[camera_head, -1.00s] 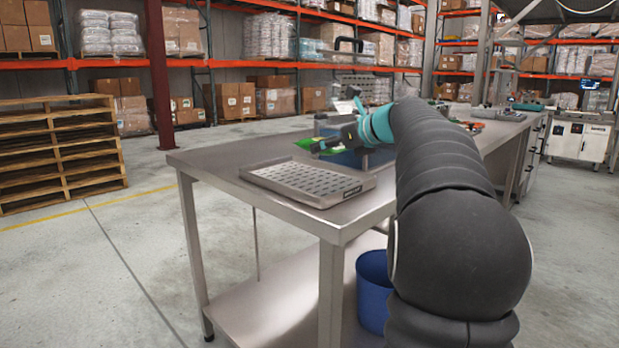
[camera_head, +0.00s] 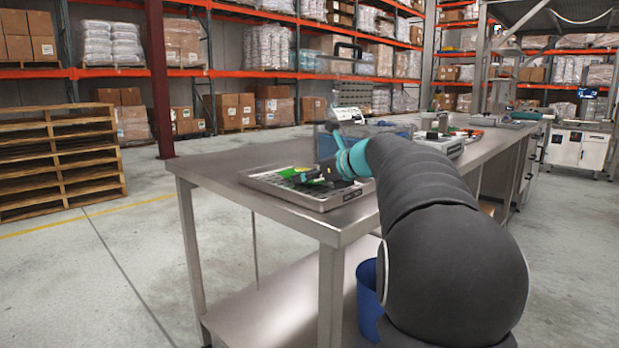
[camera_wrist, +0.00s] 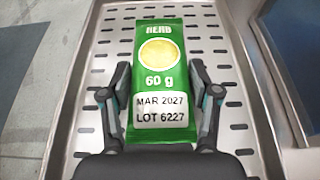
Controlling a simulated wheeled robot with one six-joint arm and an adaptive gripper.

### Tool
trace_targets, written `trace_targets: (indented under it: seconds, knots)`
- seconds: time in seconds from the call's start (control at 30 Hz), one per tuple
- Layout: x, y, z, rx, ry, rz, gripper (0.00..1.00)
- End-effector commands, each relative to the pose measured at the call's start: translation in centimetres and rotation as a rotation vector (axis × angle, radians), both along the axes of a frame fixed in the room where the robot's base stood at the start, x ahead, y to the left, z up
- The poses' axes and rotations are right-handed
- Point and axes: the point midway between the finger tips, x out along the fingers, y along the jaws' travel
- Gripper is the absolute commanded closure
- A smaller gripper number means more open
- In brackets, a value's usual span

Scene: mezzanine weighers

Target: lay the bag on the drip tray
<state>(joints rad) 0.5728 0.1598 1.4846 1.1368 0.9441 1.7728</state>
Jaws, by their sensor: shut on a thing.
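The bag is a green herb packet (camera_wrist: 157,75) marked "60 g" and "LOT 6227". My gripper (camera_wrist: 161,93) is shut on its near part, with one finger along each side, in the wrist view. The bag lies over the slotted metal drip tray (camera_wrist: 88,107); I cannot tell whether it touches the tray. In the head view my gripper (camera_head: 305,179) is low over the drip tray (camera_head: 262,187), which rests on the steel table. Only a green bit of the bag (camera_head: 292,173) shows there; my gripper and arm hide the rest.
The steel table (camera_head: 215,163) has bare space left of the tray. A blue bin (camera_wrist: 292,55) stands close to the tray's right side. More equipment (camera_head: 440,140) stands farther back on the table. A dark blue bucket (camera_head: 368,290) is below.

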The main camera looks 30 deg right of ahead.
Motion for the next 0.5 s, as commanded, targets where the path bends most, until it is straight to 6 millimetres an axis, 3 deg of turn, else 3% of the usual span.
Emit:
trace_targets:
  seconds: [0.1,0.13,0.23,0.5]
  knots:
    - [0.01,0.0,-0.33,0.001,0.0,0.0,0.73]
    - [0.0,0.0,-0.35,0.001,0.0,0.0,0.36]
    - [0.0,0.0,-0.29,0.001,0.0,0.0,0.13]
    - [0.0,0.0,-0.27,0.0,0.0,0.0,0.13]
